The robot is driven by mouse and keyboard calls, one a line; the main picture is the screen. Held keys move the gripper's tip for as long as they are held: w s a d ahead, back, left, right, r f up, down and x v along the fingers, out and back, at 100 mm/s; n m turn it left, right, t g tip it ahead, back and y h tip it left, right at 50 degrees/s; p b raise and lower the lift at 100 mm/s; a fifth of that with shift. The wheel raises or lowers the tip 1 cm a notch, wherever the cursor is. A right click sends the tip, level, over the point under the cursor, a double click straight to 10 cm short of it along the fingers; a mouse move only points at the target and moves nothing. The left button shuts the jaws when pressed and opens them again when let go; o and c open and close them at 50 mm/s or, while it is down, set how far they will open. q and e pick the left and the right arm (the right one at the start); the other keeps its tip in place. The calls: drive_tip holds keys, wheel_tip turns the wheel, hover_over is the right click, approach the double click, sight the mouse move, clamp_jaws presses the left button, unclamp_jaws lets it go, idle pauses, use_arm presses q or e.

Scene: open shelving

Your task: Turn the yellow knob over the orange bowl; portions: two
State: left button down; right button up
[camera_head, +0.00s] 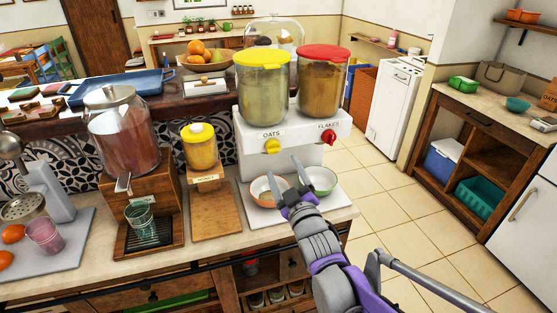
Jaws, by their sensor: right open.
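The yellow knob (272,147) is on the white dispenser (300,155) under the OATS label, below the yellow-lidded jar (264,90). The orange bowl (262,190) stands on a light tray under that knob, partly hidden by my right gripper. My right gripper (285,172) is open, with its fingertips just below the yellow knob and above the bowl's right side. I see no contact with the knob. My left gripper is not in view.
The red knob (328,137) is right of the yellow one, under FLAKES, with a green bowl (321,181) below. Left stand a honey dispenser (202,153) and a large juice-like dispenser (128,140) with a glass (139,217). The floor at right is clear.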

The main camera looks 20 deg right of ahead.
drive_tip(key=s, duration=0.4)
drive_tip(key=shift+f, duration=0.3)
idle(0.4)
